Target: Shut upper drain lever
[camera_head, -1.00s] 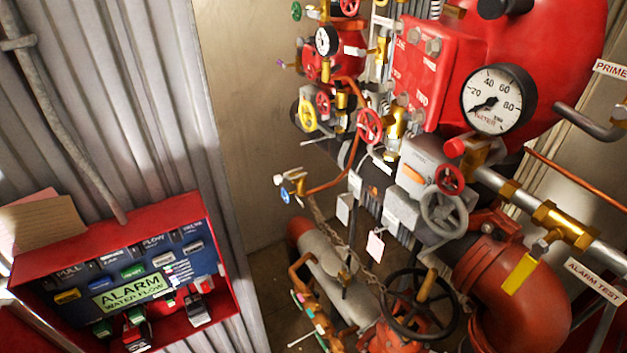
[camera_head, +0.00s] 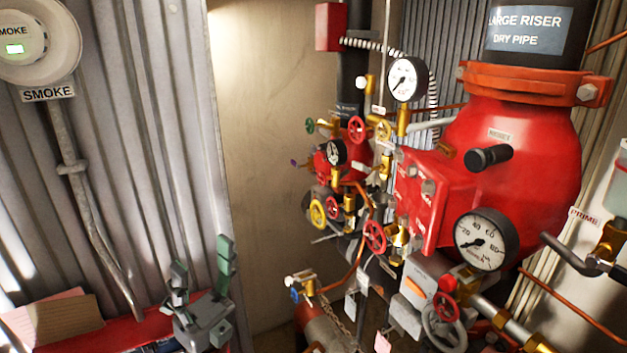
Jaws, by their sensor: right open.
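The red riser body (camera_head: 525,160) stands at the right with gauges, small handwheels and brass valves crowded on its left side. No label that I can read marks the upper drain lever, so I cannot tell which part it is. A small brass valve with a blue part (camera_head: 306,286) sits low in the middle. A thin pale lever (camera_head: 325,239) shows beside the yellow handwheel (camera_head: 318,213). My right gripper (camera_head: 203,268), grey with green fingers, points up at the lower left. It is open and empty, apart from the riser. My left gripper is not in view.
A red alarm box (camera_head: 110,332) with papers (camera_head: 62,318) on it is at the lower left, behind my right gripper. A smoke detector (camera_head: 38,40) is on the corrugated wall. Bare wall (camera_head: 262,170) lies between box and riser.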

